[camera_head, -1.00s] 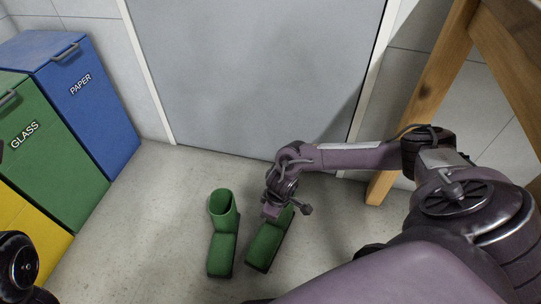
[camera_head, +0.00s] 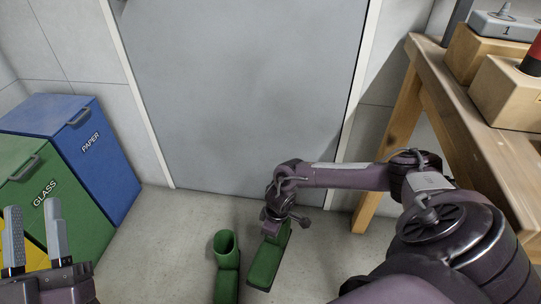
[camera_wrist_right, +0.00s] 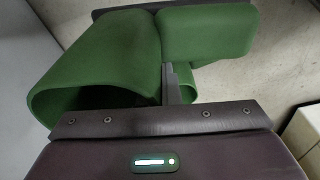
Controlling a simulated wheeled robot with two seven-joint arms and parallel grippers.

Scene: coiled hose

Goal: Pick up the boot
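In the right wrist view this boot (camera_wrist_right: 205,35) fills the upper part, opening at left, foot at upper right. A dark finger lies against it; the other finger is hidden. The boot seems held slightly off the floor. My left gripper (camera_head: 36,235) is open and empty at lower left.
Blue paper (camera_head: 75,140) and green glass (camera_head: 60,200) bins stand at left, with a yellow one partly hidden. A wooden table (camera_head: 470,145) with blocks stands at right. The grey door (camera_head: 235,90) closes off the back. Floor between bins and boots is clear.

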